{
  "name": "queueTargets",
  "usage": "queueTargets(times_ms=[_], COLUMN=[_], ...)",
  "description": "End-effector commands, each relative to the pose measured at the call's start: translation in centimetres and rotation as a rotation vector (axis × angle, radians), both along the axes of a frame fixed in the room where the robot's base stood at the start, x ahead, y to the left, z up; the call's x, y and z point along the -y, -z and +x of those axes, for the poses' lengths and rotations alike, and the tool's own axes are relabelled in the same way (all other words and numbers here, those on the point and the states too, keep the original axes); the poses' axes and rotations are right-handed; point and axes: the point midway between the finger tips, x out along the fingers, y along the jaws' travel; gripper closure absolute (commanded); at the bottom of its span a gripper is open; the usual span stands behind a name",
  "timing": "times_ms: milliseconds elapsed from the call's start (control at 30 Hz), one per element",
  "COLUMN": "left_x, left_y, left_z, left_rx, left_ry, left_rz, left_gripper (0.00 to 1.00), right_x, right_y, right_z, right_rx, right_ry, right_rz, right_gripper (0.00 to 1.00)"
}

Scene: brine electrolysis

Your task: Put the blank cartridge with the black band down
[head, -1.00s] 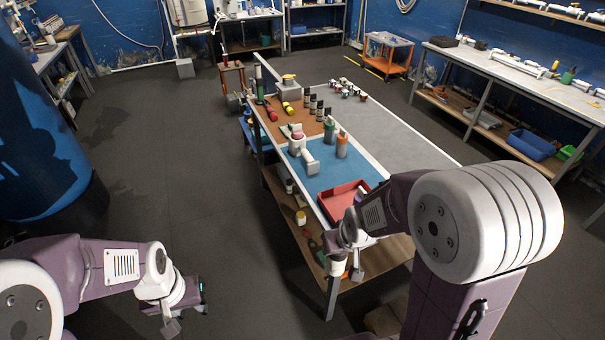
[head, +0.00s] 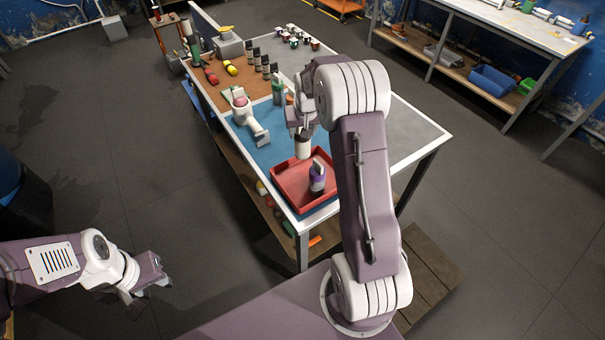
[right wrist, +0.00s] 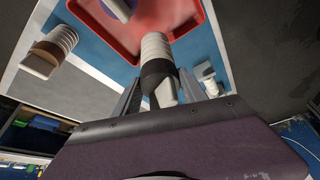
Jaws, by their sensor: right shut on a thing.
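The white cartridge with the black band (right wrist: 155,68) is between the fingers of my right gripper (right wrist: 158,95) in the right wrist view. In the head view the cartridge (head: 303,149) hangs below my right gripper (head: 303,132), by the far edge of the red tray (head: 283,192). I cannot tell whether its lower end touches anything. A cartridge with a purple band (head: 317,180) stands in the tray. My left gripper (head: 148,287) hangs over the floor at the lower left, away from the table, with nothing visible in it; its finger gap is unclear.
The grey right part of the table (head: 408,133) is clear.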

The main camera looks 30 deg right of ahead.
Motion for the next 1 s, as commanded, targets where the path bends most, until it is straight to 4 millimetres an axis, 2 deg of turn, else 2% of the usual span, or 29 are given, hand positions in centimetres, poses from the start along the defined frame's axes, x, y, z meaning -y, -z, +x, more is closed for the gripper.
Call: queueTargets(times_ms=[133,400,567,800,1000], left_x=[0.0,0.0,0.0,0.0,0.0], left_y=[-0.1,-0.7,-0.7,-1.2,-1.1], left_z=[0.0,0.0,0.0,0.0,0.0], left_rx=[0.0,0.0,0.0,0.0,0.0], left_ry=[0.0,0.0,0.0,0.0,0.0], left_rz=[0.0,0.0,0.0,0.0,0.0], left_gripper=[0.64,0.64,0.64,0.64,0.64], right_x=[0.3,0.2,0.2,0.1,0.2], right_y=[0.2,5.5,6.3,9.7,9.9], right_z=[0.2,0.1,0.2,0.2,0.2], right_rx=[0.002,0.0,0.004,0.002,0.005], right_ry=[0.004,0.003,0.002,0.003,0.003], right_rz=[-0.001,-0.001,-0.001,0.0,-0.001], right_gripper=[0.99,0.99,0.99,0.99,0.99])
